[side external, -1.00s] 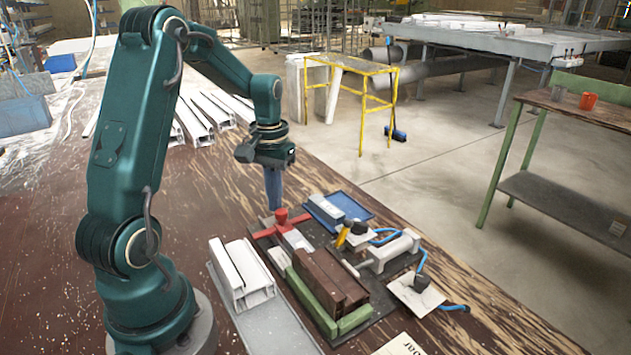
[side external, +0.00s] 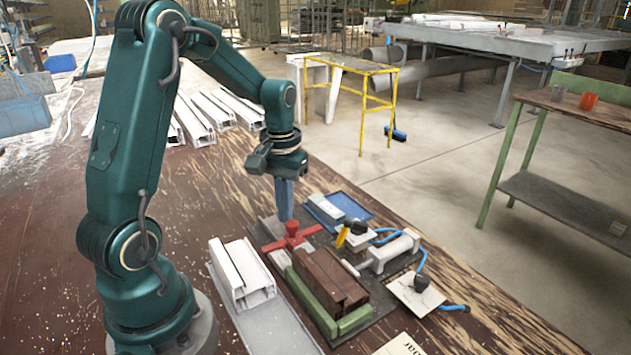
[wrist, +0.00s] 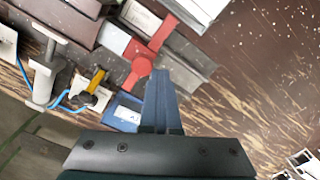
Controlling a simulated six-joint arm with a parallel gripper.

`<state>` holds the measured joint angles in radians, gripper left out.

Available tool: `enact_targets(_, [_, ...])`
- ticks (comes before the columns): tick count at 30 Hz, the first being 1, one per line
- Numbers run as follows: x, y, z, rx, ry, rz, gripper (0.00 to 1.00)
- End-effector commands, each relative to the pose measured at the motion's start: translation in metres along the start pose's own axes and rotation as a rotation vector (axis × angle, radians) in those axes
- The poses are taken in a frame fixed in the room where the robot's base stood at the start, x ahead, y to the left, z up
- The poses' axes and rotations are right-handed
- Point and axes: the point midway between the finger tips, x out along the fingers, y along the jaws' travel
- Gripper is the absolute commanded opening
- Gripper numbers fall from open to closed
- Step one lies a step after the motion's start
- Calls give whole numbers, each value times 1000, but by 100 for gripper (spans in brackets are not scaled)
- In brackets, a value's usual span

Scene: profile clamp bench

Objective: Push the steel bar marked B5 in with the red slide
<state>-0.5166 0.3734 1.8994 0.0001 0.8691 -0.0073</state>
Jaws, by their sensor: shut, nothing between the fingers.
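The red slide (side external: 292,238) has a round knob and a crossbar. It stands at the end of the brown profile (side external: 335,279), which sits in the green clamp. A grey steel bar (wrist: 114,38) lies between the slide and the brown profile in the wrist view. Its far end is hidden, and I cannot read a B5 mark on it. My gripper (side external: 287,217) is shut and empty, pointing down just behind the red knob. In the wrist view the fingertips (wrist: 160,73) are right beside the knob; I cannot tell whether they touch.
A blue tray (side external: 358,207) with a light bar stands behind the slide; that bar's mark in the wrist view is unclear. A clamp cylinder (side external: 392,250) with blue hoses is to the right. White profiles (side external: 240,272) lie left of the green clamp (side external: 355,319).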

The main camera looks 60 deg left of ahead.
Motion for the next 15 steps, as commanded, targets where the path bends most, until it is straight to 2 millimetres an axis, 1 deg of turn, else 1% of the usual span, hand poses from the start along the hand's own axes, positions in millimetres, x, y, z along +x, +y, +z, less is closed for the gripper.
enact_targets(15, [0, 20, 12, 2, 0, 0, 0])
